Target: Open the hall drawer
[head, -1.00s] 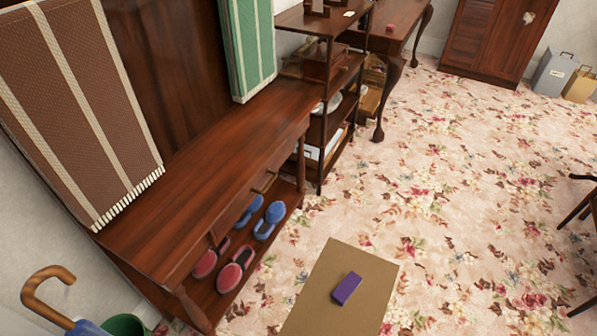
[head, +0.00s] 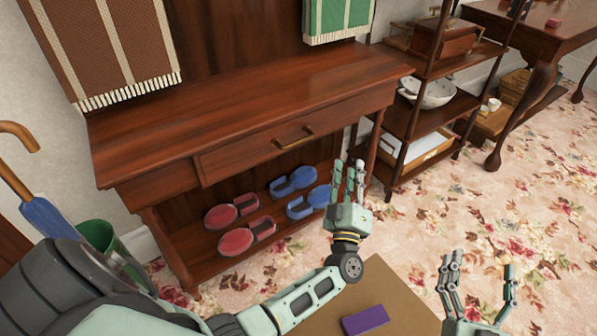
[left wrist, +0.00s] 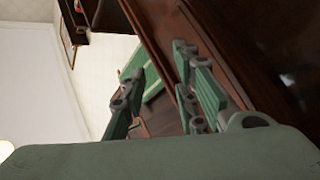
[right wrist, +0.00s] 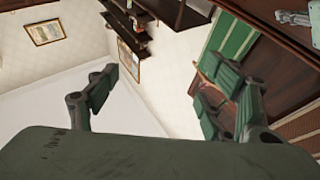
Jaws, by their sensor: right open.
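The hall drawer (head: 240,150) is a dark wood front under the bench top, and it looks shut. Its brass handle (head: 293,138) sits at the middle of the front. My left gripper (head: 350,174) is to the right of the handle and lower in the head view, apart from it. In the left wrist view its fingers (left wrist: 160,70) are spread with nothing between them. My right gripper (head: 480,272) is open and empty at the lower right, away from the drawer. Its spread fingers also show in the right wrist view (right wrist: 160,68).
Red slippers (head: 236,241) and blue slippers (head: 309,203) are on the bench's lower shelf. A cardboard-coloured surface (head: 400,300) with a purple block (head: 365,320) is in front of me. An umbrella (head: 45,215) and green bin (head: 98,236) stand left. Shelves (head: 412,125) stand right.

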